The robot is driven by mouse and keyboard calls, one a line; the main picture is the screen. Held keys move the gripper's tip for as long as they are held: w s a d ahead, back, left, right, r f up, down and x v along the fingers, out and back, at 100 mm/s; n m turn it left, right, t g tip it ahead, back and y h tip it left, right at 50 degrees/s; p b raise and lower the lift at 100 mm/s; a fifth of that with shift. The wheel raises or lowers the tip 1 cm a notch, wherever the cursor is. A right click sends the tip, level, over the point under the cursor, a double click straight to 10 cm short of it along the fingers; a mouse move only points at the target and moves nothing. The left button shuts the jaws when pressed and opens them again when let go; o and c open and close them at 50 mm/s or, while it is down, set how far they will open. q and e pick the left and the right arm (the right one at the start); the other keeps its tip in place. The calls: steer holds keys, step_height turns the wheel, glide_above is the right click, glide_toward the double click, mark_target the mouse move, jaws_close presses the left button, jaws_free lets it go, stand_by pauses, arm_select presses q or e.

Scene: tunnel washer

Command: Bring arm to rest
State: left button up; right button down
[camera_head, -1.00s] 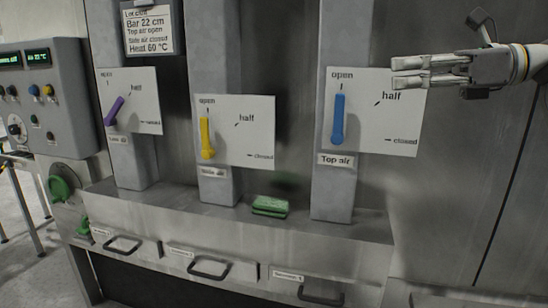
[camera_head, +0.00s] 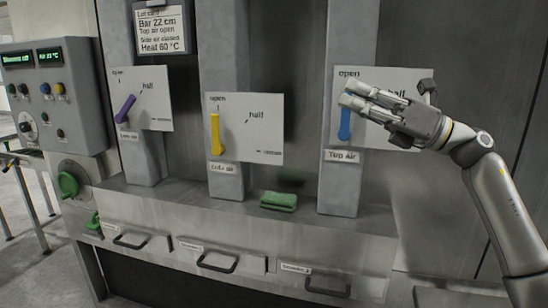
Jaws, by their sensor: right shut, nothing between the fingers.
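My right gripper (camera_head: 352,94) is shut and empty. Its arm comes in from the lower right, and the fingers point left in front of the top air plate (camera_head: 402,79). The gripper hides the upper part of the blue lever (camera_head: 345,126) and much of that plate. I cannot tell whether the fingers touch the lever. The visible lower end of the blue lever looks upright. My left gripper does not show.
The yellow lever (camera_head: 216,134) stands upright at open. The purple lever (camera_head: 125,109) is tilted toward half. A green block (camera_head: 278,201) lies on the ledge above several drawers with black handles. A control panel (camera_head: 60,97) stands at the left.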

steer(key=w+d+f+m+t+h, duration=0.2)
steer(key=f+m+t+h, duration=0.5)
steer(key=m, duration=0.5)
steer(key=w+d+f+m+t+h, duration=0.15)
steer(key=f+m+t+h, duration=0.25)
steer(key=f+m+t, duration=0.75)
steer(key=s+d+f+m+g+h, duration=0.25)
steer(key=f+m+h, duration=0.25)
steer(key=f+m, duration=0.3)
steer(key=s+d+f+m+g+h, duration=0.2)
steer(key=f+m+g+h, duration=0.25)
steer(key=f, duration=0.45)
steer(key=s+f+m+g+h, duration=0.2)
steer(key=s+f+m+g, duration=0.45)
steer(key=s+f, duration=1)
steer(key=s+a+f+m+g+y, duration=0.1)
steer(key=s+f+g, duration=0.35)
steer(key=s, duration=0.45)
steer(key=s+a+f+m+g+y, duration=0.1)
steer(key=s+f+g, duration=0.35)
steer(key=s, duration=0.45)
step_height(320, 180, down, 28)
steer(key=s+f, duration=0.1)
steer(key=s, duration=0.1)
steer(key=s+d+f+g+b, duration=0.1)
steer(key=s+d+f, duration=0.2)
steer(key=s+f, duration=1.1)
steer(key=shift+s+f+n+b, duration=0.3)
steer(key=shift+s+n, duration=0.05)
steer(key=shift+s, duration=0.65)
